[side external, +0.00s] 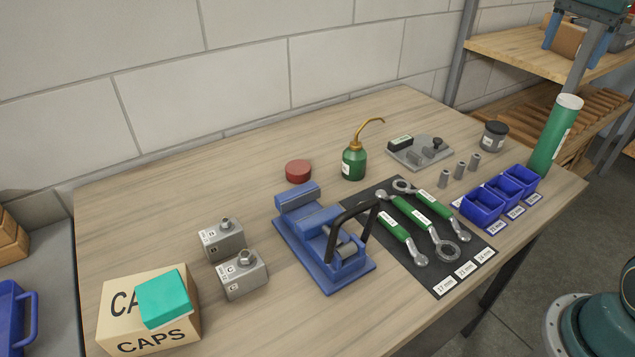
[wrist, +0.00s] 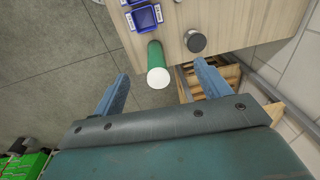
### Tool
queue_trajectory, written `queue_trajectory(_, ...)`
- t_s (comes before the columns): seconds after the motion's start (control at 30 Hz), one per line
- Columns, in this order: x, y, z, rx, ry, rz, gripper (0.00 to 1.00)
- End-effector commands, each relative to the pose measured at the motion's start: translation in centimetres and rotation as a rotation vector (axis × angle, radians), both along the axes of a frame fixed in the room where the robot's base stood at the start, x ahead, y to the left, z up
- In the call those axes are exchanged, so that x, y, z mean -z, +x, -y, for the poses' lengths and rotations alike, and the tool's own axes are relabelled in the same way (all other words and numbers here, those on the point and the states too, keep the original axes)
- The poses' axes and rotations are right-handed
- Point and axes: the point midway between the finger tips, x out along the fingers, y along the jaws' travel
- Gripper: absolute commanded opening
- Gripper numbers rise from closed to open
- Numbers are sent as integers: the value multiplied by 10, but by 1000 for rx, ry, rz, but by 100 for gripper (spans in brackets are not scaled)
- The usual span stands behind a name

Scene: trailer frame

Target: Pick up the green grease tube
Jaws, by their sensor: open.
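The green grease tube (side external: 556,137) stands upright with a white cap at the far right end of the workbench, beside the blue bins. In the wrist view the tube (wrist: 155,58) shows from above, its white end towards me, in the gap between my fingers. My gripper (wrist: 161,68) is open and empty, with its two blue fingers apart. In the side view my gripper (side external: 570,54) is at the top right, above the tube and apart from it; its upper part is cut off by the picture edge.
Blue bins (side external: 484,206) stand left of the tube, and a dark-lidded grey jar (side external: 494,137) stands behind it. In the wrist view the jar (wrist: 195,41) is close to my right finger. A wooden shelf rack (side external: 520,48) stands behind the bench end. Wrenches lie on a black mat (side external: 440,278).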

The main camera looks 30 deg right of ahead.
Motion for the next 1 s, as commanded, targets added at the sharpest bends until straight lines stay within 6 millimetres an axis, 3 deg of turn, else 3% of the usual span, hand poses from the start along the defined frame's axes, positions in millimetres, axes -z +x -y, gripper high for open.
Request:
queue_trajectory(0.1,8,-2,38,149,30,-24,76)
queue_trajectory(0.33,18,-10,81,328,65,-53,76)
queue_trajectory(0.77,26,-13,89,363,71,-59,76)
queue_trajectory(1.0,50,-13,88,362,73,-61,76)
